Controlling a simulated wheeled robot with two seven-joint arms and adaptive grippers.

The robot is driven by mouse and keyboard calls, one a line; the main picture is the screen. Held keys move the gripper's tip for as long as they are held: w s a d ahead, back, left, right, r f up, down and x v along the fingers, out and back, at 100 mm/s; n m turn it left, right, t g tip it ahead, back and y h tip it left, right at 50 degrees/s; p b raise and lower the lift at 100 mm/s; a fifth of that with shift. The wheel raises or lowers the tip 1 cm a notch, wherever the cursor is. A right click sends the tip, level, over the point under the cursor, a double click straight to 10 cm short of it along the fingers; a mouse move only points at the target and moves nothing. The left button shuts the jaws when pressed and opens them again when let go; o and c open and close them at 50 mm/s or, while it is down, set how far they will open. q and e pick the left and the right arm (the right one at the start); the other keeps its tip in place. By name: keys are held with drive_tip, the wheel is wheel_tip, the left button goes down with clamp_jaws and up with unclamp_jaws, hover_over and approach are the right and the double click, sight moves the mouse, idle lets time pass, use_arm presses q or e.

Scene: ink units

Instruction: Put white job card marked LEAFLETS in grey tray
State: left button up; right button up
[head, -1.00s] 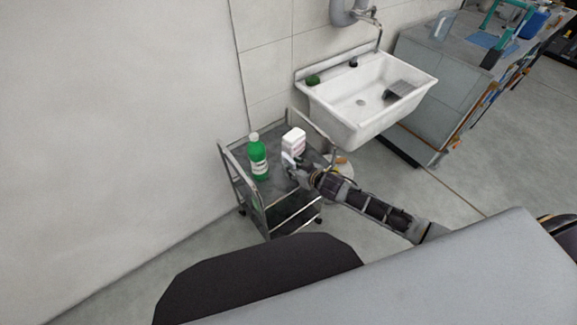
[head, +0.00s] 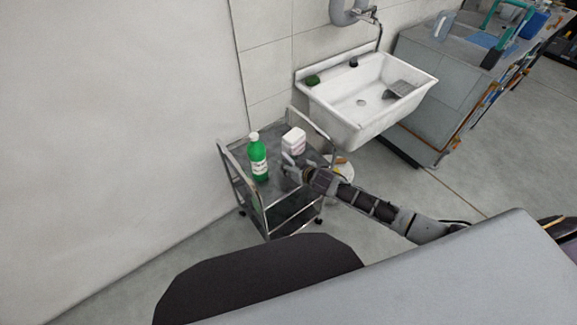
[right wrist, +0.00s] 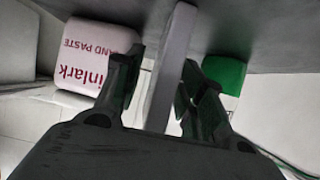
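My right gripper (head: 289,168) is low over the top of a grey metal trolley (head: 243,137), beside a green bottle and a white tub. In the right wrist view its fingers (right wrist: 163,62) are apart. A narrow pale strip (right wrist: 172,60) runs between them, with a gap on the left. I cannot tell whether it is a card seen edge-on, or whether the right finger touches it. No LEAFLETS marking is readable. I cannot make out a separate grey tray. My left gripper is out of view.
The green bottle (head: 258,158) stands left of my gripper. The white tub (head: 294,141) stands behind it, with red hand paste lettering in the right wrist view (right wrist: 85,62). A white sink (head: 340,96) hangs behind, and a grey counter (head: 428,88) stands right.

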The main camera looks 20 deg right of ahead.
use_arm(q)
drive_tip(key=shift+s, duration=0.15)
use_arm(e)
drive_tip(key=shift+c, duration=0.3)
clamp_jaws()
drive_tip(key=shift+r, duration=0.55)
wheel_tip(320, 180, up, 8)
drive_tip(key=shift+f+p, duration=0.2)
drive_tip(key=shift+p, duration=0.55)
drive_tip(key=shift+r, duration=0.65)
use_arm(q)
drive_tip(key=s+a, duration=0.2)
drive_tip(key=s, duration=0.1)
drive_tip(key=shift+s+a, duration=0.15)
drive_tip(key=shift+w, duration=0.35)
